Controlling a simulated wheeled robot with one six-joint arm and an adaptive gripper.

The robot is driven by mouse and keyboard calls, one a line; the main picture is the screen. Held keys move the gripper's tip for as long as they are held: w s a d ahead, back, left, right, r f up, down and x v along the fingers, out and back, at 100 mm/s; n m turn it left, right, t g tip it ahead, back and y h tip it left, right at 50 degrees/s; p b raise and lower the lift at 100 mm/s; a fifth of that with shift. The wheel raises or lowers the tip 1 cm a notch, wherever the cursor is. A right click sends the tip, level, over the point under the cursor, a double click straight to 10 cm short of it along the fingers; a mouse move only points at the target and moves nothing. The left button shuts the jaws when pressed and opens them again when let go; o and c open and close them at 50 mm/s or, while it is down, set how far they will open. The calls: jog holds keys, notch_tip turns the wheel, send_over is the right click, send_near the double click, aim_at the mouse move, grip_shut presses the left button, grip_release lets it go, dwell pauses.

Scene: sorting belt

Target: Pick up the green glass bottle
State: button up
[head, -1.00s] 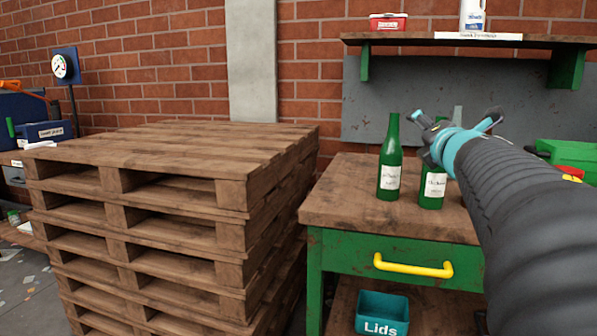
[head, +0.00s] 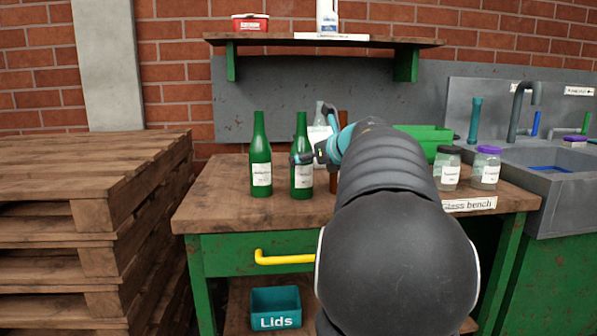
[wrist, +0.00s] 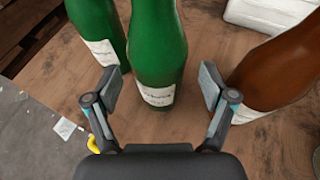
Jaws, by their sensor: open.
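Two green glass bottles with white labels stand upright on the wooden bench top (head: 215,205): a left one (head: 260,160) and a right one (head: 302,165). My gripper (head: 308,158) is at the right bottle in the head view, partly covered by my arm. In the wrist view my gripper (wrist: 155,88) is open, and the right green bottle (wrist: 158,45) stands ahead, centred between the fingers. I cannot tell whether the fingers touch it. The left green bottle (wrist: 97,30) stands just outside the left finger.
A brown bottle (wrist: 280,65) stands close to the right finger. A clear bottle (head: 320,130) is behind. Two lidded jars (head: 447,170), (head: 485,170) and a green bin (head: 425,137) are at the right. A pallet stack (head: 90,200) is left; a shelf (head: 300,41) hangs above.

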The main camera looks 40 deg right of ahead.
jog(key=shift+x, duration=3.3)
jog(key=shift+s+a, duration=0.1)
jog(key=c, duration=1.3)
